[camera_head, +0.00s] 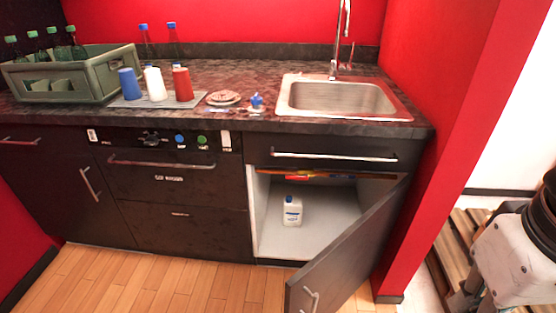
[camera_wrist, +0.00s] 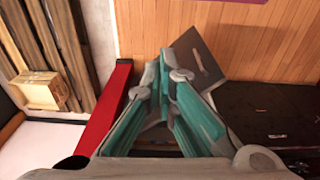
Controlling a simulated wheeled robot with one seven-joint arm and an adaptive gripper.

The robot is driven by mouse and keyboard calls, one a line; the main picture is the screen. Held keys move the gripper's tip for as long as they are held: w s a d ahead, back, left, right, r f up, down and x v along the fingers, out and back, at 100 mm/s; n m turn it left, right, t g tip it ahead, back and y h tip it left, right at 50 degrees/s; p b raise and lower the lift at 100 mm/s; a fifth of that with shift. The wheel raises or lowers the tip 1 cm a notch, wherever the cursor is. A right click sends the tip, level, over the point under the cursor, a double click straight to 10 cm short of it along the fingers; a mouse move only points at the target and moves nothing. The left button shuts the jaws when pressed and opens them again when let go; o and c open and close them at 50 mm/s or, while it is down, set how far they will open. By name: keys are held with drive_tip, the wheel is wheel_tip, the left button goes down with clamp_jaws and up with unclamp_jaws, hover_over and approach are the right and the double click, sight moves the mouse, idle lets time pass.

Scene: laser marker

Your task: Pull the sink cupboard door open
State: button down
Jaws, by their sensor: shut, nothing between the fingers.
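The sink cupboard door (camera_head: 345,262) stands wide open in the head view, swung out toward the front from its right side. Its handle (camera_head: 311,299) is near the free edge at the bottom of the picture. In the wrist view the door (camera_wrist: 212,72) shows as a grey panel beyond my gripper, with its handle (camera_wrist: 201,60) on it. My gripper (camera_wrist: 170,72) is shut and empty, with teal fingers. Its tips overlap the door's edge in the picture; I cannot tell whether they touch it. The gripper is not in the head view.
Inside the cupboard (camera_head: 270,232) stands a white bottle (camera_head: 292,211) with a blue cap. Above is the counter with the sink (camera_head: 335,97). A red wall (camera_head: 425,150) stands right of the cupboard. The wooden floor (camera_head: 180,285) in front is clear.

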drive_tip(key=w+a+f+n+g+h+p, duration=0.15)
drive_tip(key=w+a, duration=0.25)
drive_tip(key=w, duration=0.6)
drive_tip(key=w+a+n+p, duration=0.25)
drive_tip(key=w+a, duration=0.25)
drive_tip(key=w, duration=0.5)
drive_tip(key=w+a+f+n, duration=0.3)
drive_tip(key=w+a+f, duration=0.3)
drive_tip(key=a+f, duration=0.15)
drive_tip(key=w+a+f+n+g+p, duration=0.2)
drive_tip(key=a+f, duration=0.6)
drive_tip(key=f, duration=0.4)
drive_tip(key=s+d+f, duration=0.4)
drive_tip(key=s+f, duration=0.1)
drive_tip(key=f, duration=0.4)
drive_tip(key=shift+d, duration=0.3)
drive_tip(key=shift+t, duration=0.25)
